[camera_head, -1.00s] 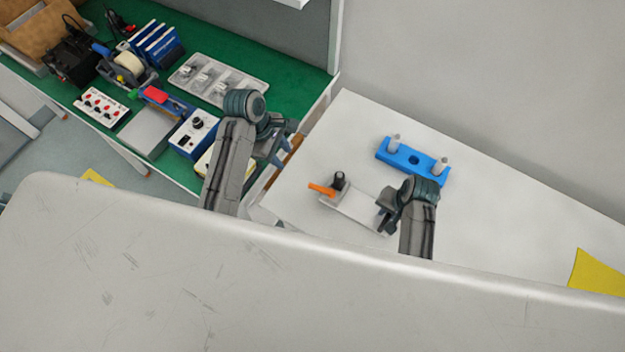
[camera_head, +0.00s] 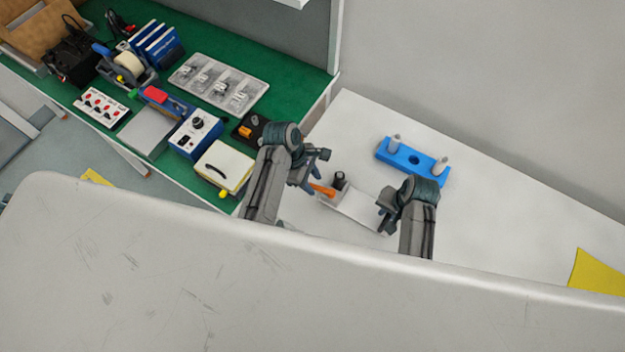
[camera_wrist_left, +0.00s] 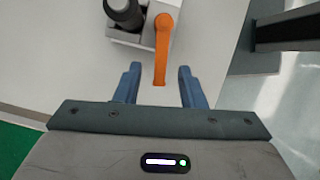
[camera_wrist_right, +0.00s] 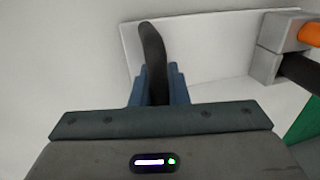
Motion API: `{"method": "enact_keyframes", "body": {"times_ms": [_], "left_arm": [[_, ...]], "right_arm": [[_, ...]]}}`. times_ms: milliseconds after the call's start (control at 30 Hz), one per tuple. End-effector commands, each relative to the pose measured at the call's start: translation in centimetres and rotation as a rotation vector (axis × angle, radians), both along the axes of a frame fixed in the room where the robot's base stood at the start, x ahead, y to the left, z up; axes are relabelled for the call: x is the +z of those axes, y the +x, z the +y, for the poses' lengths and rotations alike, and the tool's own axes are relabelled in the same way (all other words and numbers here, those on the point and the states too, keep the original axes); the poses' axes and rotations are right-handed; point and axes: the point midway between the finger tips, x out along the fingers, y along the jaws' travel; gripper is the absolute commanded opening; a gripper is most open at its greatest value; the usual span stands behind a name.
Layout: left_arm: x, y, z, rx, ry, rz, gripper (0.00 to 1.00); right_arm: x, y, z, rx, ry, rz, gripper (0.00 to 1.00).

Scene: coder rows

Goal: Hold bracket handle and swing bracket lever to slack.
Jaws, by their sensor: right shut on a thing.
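The bracket (camera_head: 354,207) is a light grey plate on the white table, with a grey block and a black knob (camera_head: 340,178) at its left end. Its orange lever (camera_head: 322,190) sticks out to the left; in the left wrist view the lever (camera_wrist_left: 163,45) reaches down between the fingertips. My left gripper (camera_wrist_left: 157,82) is open around the lever's end, with gaps on both sides. My right gripper (camera_wrist_right: 156,85) is shut on the dark curved bracket handle (camera_wrist_right: 153,55) at the plate's other end. In the head view the right gripper (camera_head: 384,210) hides the handle.
A blue block with two grey pegs (camera_head: 413,160) lies behind the right gripper. A green bench (camera_head: 285,75) with boxes, tools and a clear parts tray (camera_head: 219,82) stands at the left. A yellow sheet (camera_head: 600,274) lies at the right.

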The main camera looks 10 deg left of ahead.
Motion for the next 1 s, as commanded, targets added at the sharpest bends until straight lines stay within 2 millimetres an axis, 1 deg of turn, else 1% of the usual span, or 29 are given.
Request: {"method": "enact_keyframes", "body": {"times_ms": [100, 367, 467, 500, 567, 867, 1000], "left_arm": [[-0.53, -0.05, -0.24, 0.000, 0.000, 0.000, 0.36], [-0.61, -0.04, -0.25, 0.000, 0.000, -0.001, 0.36], [-0.60, -0.04, -0.24, 0.000, 0.000, -0.001, 0.19], [-0.60, -0.03, -0.24, 0.000, 0.000, -0.001, 0.11], [-0.60, -0.02, -0.23, 0.000, 0.000, -0.001, 0.00], [-0.59, -0.09, -0.22, 0.009, 0.000, -0.002, 0.00], [-0.61, -0.33, -0.21, 0.050, 0.001, -0.001, 0.00]], "right_arm": [[0.04, 0.03, 0.01, 0.000, 0.001, -0.001, 0.00], [0.04, 0.04, 0.01, 0.000, 0.001, -0.001, 0.00], [0.04, 0.04, 0.01, 0.000, 0.001, -0.001, 0.00], [0.04, 0.04, 0.01, 0.000, 0.001, -0.001, 0.00], [0.04, 0.04, 0.01, 0.000, 0.001, -0.001, 0.00], [0.04, 0.03, 0.02, 0.000, 0.001, -0.001, 0.00], [0.04, 0.03, 0.02, 0.000, 0.001, 0.000, 0.00]]}}
